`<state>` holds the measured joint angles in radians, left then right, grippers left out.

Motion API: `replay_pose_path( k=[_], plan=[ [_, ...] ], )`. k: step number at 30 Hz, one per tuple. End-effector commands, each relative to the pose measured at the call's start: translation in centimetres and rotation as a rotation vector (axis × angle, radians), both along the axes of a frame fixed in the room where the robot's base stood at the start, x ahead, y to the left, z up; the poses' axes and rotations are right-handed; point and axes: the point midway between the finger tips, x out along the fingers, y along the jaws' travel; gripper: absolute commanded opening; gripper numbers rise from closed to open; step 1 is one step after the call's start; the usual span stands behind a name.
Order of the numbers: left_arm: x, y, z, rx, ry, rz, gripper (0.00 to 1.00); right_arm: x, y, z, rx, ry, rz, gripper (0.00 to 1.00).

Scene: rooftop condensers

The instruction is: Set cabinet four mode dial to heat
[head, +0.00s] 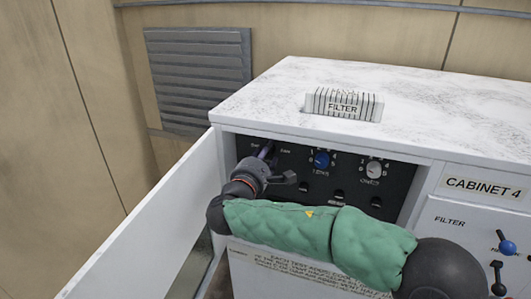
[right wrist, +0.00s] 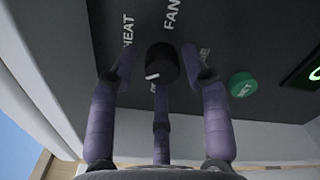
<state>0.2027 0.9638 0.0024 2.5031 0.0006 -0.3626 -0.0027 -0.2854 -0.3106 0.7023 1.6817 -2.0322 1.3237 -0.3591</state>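The cabinet four mode dial (right wrist: 162,63) is a round black knob on the dark panel in the right wrist view. Its white mark sits at the lower left of the knob. The word HEAT (right wrist: 128,30) is at its upper left and FAN (right wrist: 172,14) above; other labels are partly hidden by fingers. My right gripper (right wrist: 158,68) is open, its purple fingers spread around the dial with gaps at both sides. In the head view my right gripper (head: 266,151) is at the panel's left end and hides the dial. My left gripper is not in view.
A blue knob (head: 321,159) and a grey knob (head: 374,169) sit further right. A green button (right wrist: 242,85) is right of the dial. A FILTER block (head: 343,104) lies on top.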

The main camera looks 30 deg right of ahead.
Motion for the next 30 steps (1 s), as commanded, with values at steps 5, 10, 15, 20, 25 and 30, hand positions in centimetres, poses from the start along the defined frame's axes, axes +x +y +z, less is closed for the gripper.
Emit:
replay_pose_path(
  k=[5,10,15,20,25,30],
  plan=[
    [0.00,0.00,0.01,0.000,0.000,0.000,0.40,-0.01,-0.01,0.06,0.001,-0.001,0.000,0.03],
    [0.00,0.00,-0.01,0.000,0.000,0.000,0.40,-0.01,-0.01,0.12,0.000,-0.002,0.000,0.02],
    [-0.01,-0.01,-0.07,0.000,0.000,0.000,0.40,-0.01,-0.01,0.19,0.002,-0.006,0.000,0.02],
    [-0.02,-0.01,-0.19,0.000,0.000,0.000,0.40,-0.03,-0.02,0.24,0.003,-0.010,0.000,0.02],
    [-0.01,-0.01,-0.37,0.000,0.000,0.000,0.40,-0.03,-0.04,0.30,0.008,-0.017,-0.001,0.02],
    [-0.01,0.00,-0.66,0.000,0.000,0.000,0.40,-0.04,-0.06,0.33,0.014,-0.026,-0.001,0.02]
  ],
)
